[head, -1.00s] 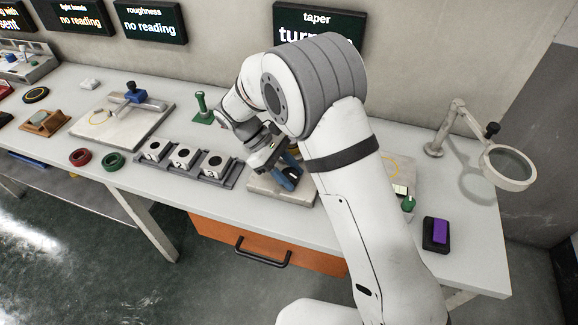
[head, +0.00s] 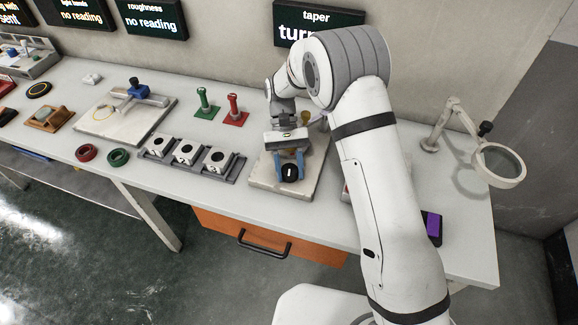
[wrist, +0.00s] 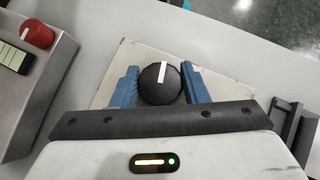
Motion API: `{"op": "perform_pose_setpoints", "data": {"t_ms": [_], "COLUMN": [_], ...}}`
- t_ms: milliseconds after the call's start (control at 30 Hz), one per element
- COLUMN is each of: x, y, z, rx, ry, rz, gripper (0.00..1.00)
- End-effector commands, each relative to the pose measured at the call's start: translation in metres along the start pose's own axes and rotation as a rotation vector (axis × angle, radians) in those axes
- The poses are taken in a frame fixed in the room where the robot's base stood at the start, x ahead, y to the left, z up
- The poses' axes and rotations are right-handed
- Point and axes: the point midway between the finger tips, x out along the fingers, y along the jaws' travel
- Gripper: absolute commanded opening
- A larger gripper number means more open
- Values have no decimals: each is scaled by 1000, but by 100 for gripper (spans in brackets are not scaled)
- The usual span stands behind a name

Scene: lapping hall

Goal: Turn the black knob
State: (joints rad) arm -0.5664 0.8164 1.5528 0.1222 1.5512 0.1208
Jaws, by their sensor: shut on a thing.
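The black knob (head: 290,173) is round with a white pointer line and sits at the front of a pale base plate (head: 264,178). In the wrist view the knob (wrist: 160,84) lies between the two blue fingers, its white line pointing almost straight up and leaning slightly right. My gripper (wrist: 160,86) is shut on the knob, with one finger on each side. In the head view my gripper (head: 290,165) comes down on the knob from behind. The "taper" display (head: 312,22) on the wall is partly hidden by my arm.
A rack (head: 190,160) with several white blocks stands left of the plate. Green (head: 206,104) and red (head: 235,111) posts stand behind it. A purple-topped block (head: 433,227) and a magnifier (head: 498,164) are at right. The wrist view shows a red knob (wrist: 38,33) on a grey box.

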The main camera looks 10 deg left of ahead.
Motion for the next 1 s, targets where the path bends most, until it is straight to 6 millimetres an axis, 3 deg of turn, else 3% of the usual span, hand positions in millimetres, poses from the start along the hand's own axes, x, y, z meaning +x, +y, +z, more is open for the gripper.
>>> {"op": "perform_pose_setpoints", "data": {"t_ms": [500, 1000], "x": [0, 0], "y": [0, 0], "z": [0, 0], "rx": [233, 272], "ry": [1, 0], "rz": [-233, -273], "gripper": [18, 18]}}
